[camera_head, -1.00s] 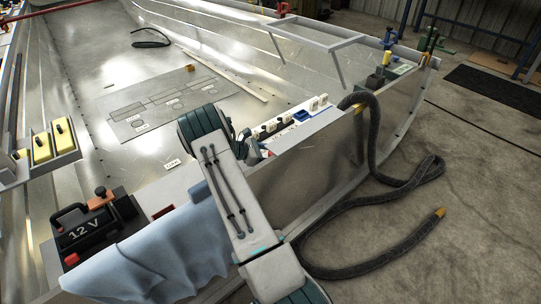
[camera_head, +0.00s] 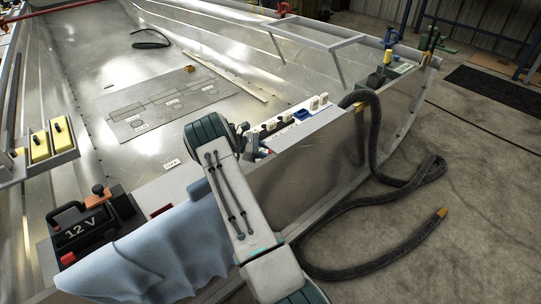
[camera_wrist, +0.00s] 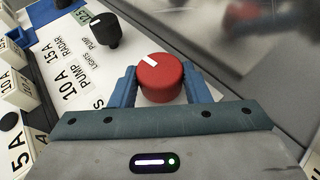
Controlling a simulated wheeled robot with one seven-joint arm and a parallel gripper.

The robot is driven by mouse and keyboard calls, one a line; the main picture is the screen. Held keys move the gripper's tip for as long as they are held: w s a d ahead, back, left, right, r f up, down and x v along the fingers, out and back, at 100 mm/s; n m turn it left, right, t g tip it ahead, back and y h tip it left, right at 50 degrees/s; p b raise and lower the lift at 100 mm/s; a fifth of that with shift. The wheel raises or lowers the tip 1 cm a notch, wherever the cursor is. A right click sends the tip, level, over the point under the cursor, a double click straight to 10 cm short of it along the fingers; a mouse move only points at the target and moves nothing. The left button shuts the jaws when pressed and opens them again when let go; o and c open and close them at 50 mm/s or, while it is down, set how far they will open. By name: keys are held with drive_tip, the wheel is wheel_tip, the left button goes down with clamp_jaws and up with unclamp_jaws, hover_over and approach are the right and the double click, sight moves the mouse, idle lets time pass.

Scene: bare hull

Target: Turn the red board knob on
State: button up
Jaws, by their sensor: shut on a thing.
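The red board knob (camera_wrist: 160,78) stands on a white labelled panel (camera_wrist: 75,62) in the wrist view. A short white mark on its top lies nearly crosswise, tilted slightly up to the right. My gripper (camera_wrist: 161,92) has its blue fingers on the left and right sides of the red knob and is shut on it. The white switch panel (camera_head: 304,123) shows there just beyond my arm.
A black knob (camera_wrist: 104,31) stands up and left of the red one, near white rocker switches (camera_wrist: 14,90). In the head view, a 12 V battery (camera_head: 84,228) and blue cloth (camera_head: 160,262) lie left of my arm. A thick black hose (camera_head: 372,150) hangs at right.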

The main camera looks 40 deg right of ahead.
idle(0.4)
drive_tip(key=o, duration=1)
drive_tip(key=shift+c, duration=0.2)
drive_tip(key=p+v, duration=0.1)
drive_tip(key=v, duration=1.3)
drive_tip(key=shift+p, duration=0.4)
drive_tip(key=shift+w+d, duration=0.1)
drive_tip(key=shift+d, duration=0.05)
